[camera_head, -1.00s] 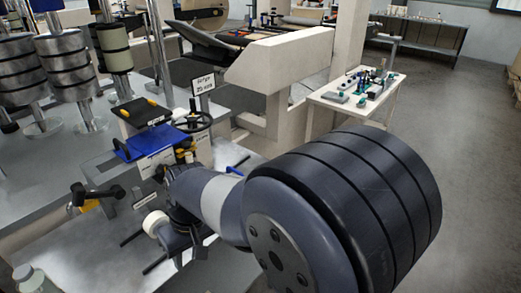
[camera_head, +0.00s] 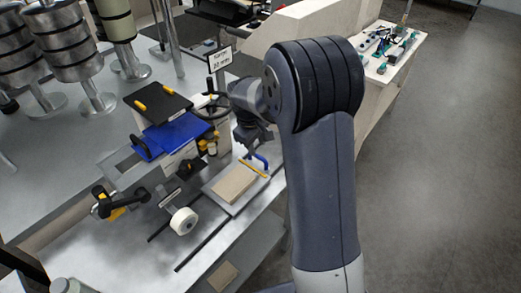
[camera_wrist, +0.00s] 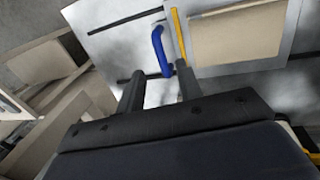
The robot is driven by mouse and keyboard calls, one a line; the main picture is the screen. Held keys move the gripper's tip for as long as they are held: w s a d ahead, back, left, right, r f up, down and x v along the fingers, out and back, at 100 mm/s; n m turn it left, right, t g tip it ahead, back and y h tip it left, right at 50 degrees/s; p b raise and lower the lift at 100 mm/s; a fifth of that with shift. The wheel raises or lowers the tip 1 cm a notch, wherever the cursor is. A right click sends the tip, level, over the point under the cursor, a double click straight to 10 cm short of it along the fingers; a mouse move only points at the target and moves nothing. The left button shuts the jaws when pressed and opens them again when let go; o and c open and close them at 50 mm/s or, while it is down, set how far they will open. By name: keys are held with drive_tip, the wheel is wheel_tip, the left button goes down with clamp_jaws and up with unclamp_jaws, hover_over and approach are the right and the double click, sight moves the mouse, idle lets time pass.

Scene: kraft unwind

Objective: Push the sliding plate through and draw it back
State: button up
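The sliding plate (camera_head: 219,188) is a flat grey plate carrying a tan kraft sheet (camera_head: 236,184), with a yellow strip (camera_head: 253,169) across one end. Its blue handle (camera_head: 262,161) stands at that end, close to my arm. In the wrist view the plate (camera_wrist: 292,30) is at the upper right and the blue handle (camera_wrist: 160,48) is at the upper middle. My gripper (camera_wrist: 159,80) is open. The handle shows between and mostly beyond its two dark fingertips, and I cannot tell whether they touch it. In the head view my wrist largely hides the fingers.
A white roll (camera_head: 184,221), a blue block (camera_head: 174,135) and a black handwheel (camera_head: 211,105) stand left of the plate. Dark rails (camera_head: 205,244) run along the metal table. A sign (camera_head: 219,58) stands behind. Open floor (camera_head: 430,180) lies to the right.

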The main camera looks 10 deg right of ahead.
sight(259, 156)
drive_tip(key=f, duration=0.5)
drive_tip(key=shift+w+d+p, duration=0.25)
drive_tip(key=shift+d+p, duration=0.05)
drive_tip(key=shift+d, duration=0.1)
clamp_jaws()
